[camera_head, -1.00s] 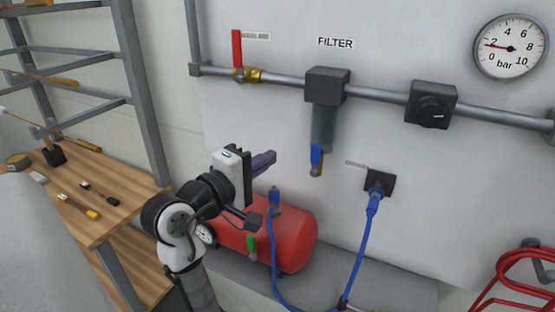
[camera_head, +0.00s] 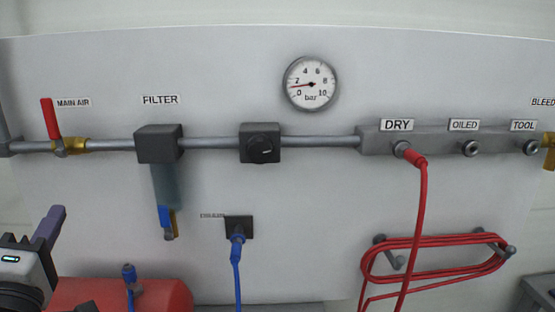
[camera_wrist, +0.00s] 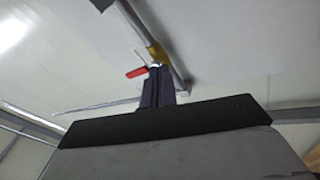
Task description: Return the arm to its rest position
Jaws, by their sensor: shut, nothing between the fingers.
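My gripper (camera_head: 50,226) is at the lower left edge in the head view, in front of the panel and left of the red tank. Its purple-grey fingers point up and to the right and are together, with nothing between them. In the wrist view the fingers (camera_wrist: 157,88) stand shut in the middle. Beyond them are a red valve handle (camera_wrist: 136,72) and a pipe with a brass fitting (camera_wrist: 157,54). I cannot judge the distance to them; no contact is clear. Most of my arm is out of the head view.
A red hose (camera_head: 418,230) is plugged in at DRY. A blue plug (camera_head: 237,233) sits in a socket. A red tank (camera_head: 165,294) lies below.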

